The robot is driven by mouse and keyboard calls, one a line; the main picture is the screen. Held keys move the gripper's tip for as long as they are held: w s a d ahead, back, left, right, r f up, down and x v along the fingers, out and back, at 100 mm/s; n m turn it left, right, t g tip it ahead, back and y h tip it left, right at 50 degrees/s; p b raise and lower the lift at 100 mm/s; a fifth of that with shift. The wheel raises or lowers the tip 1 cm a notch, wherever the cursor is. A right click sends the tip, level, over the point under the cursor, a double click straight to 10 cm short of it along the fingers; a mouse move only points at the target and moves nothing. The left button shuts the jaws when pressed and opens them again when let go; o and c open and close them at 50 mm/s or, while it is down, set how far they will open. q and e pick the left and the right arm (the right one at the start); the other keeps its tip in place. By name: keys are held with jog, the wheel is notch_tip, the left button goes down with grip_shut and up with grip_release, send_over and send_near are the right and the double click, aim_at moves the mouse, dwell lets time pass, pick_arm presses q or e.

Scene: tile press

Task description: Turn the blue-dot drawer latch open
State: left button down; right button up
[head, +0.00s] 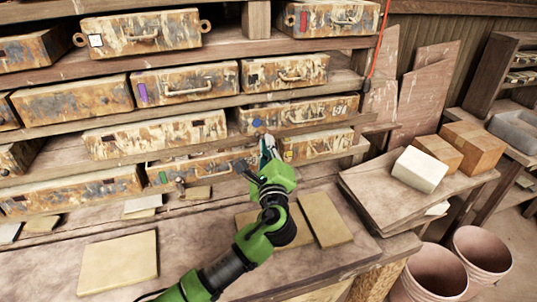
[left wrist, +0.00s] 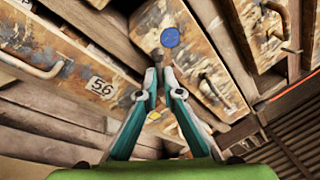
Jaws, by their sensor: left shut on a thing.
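The blue dot (head: 257,123) is on the front of a rusty, paint-chipped drawer (head: 300,112) in the rack. In the left wrist view the blue dot (left wrist: 170,38) lies just beyond my fingertips. My left gripper (head: 268,140) reaches up to this drawer's lower edge. In the left wrist view its teal fingers (left wrist: 160,76) come together on a small dark latch (left wrist: 158,55) beside the blue dot. The latch is mostly hidden by the fingers, and its exact angle is hard to tell. My right gripper is out of view.
A yellow-dot drawer (head: 315,145) sits just below, close to my gripper. Other drawers with handles fill the shelves around. Flat tiles (head: 118,262) lie on the bench in front. At right are blocks (head: 419,170) on a side table and buckets (head: 482,255) on the floor.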

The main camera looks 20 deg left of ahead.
pick_arm(q)
jog(key=shift+s+a+f+n+y+b, duration=0.1)
jog(key=shift+f+n+y+b, duration=0.3)
jog(key=shift+n+b, duration=1.4)
jog(key=shift+w+a+f+n+y+b, duration=0.1)
jog(key=shift+f+n+y+b, duration=0.3)
jog(key=shift+n+b, duration=1.35)
jog(key=shift+s+f+n+y+b, duration=0.1)
jog(key=shift+f+n+y+b, duration=0.5)
jog(key=shift+b, duration=2.1)
jog(key=shift+r+n, duration=0.35)
jog(key=c, duration=2.2)
grip_release()
jog(key=v, duration=1.2)
jog(key=shift+a+f, duration=0.1)
jog(key=shift+a, duration=0.05)
